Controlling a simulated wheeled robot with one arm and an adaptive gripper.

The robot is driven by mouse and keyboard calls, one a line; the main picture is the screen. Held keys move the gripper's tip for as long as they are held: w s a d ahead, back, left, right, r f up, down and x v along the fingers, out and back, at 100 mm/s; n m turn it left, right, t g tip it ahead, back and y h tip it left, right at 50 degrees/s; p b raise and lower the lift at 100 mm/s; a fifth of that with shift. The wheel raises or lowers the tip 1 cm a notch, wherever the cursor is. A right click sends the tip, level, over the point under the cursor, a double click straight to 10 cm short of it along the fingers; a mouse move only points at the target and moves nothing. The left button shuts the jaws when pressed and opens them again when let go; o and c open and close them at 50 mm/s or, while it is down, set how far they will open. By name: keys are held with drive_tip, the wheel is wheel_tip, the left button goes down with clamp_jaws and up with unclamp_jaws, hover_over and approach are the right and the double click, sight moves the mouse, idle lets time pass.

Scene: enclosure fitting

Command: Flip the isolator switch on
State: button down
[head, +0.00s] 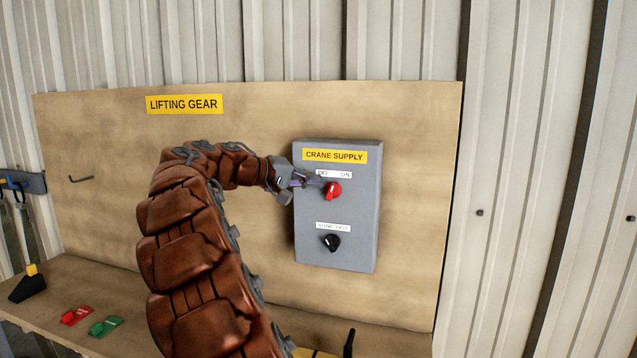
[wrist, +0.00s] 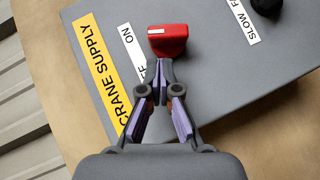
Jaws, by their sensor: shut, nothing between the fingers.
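The red isolator knob (head: 333,190) is on the grey crane supply box (head: 356,258), below a white OFF/ON label (head: 334,174). Its bar leans up to the right. In the wrist view the knob (wrist: 168,42) has its white mark at the left end, toward the ON side. My gripper (head: 316,184) is at the knob's left side, the OFF side. In the wrist view my gripper's fingertips (wrist: 160,66) are together and empty, right beside the knob. I cannot tell if they touch it. The fingers partly cover the word OFF.
A black knob (head: 332,242) with a slow/fast label sits lower on the box. The wooden board (head: 415,180) around the box is bare on the right. A red piece (head: 76,316) and a green piece (head: 105,326) lie on the ledge.

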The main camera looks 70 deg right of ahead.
drive_tip(key=w, duration=0.1)
drive_tip(key=w+a, duration=0.1)
drive_tip(key=w, duration=0.1)
drive_tip(key=shift+w+a+r, duration=0.15)
drive_tip(key=shift+w+r, duration=0.1)
drive_tip(key=shift+r, duration=0.15)
drive_tip(key=b+v, duration=0.1)
drive_tip(key=v, duration=0.7)
drive_tip(key=shift+a, duration=0.35)
drive_tip(key=shift+r, duration=0.1)
